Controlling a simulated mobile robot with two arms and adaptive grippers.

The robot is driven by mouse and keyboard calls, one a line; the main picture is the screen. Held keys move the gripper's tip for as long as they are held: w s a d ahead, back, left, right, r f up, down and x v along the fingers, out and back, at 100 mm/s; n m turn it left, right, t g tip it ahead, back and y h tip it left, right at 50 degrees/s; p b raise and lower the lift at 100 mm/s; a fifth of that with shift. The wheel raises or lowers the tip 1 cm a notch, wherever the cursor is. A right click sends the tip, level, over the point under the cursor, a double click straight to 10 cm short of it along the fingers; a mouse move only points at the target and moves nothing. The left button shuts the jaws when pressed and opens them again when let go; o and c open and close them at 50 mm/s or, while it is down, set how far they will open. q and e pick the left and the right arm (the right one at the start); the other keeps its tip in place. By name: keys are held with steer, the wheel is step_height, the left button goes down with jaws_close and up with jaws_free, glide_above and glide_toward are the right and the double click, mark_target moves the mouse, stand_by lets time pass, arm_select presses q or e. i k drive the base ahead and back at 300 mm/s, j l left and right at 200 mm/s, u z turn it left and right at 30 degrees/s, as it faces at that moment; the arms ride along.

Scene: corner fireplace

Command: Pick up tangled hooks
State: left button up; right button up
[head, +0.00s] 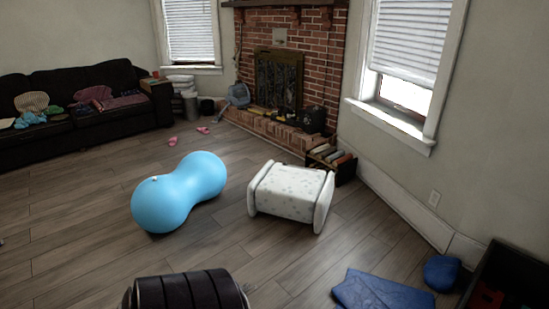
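I cannot make out any tangled hooks in the head view. A black crate (512,262) is cut off at the lower right corner, with red items (487,298) inside that are too dark and small to identify. Neither of my grippers shows in this view.
A blue peanut-shaped ball (180,192) and a white patterned stool (291,194) stand mid-floor. A dark ribbed object (188,291) is at the bottom edge. A blue folded cloth (380,292) lies lower right. A black sofa (85,125) and brick fireplace (318,75) are behind.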

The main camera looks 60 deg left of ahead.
mark_target(242, 286)
steer(key=u, duration=2.4)
steer(key=i+l+u, duration=0.3)
steer(key=i, duration=0.25)
steer(key=i+l+u, duration=0.3)
steer(key=i, duration=0.25)
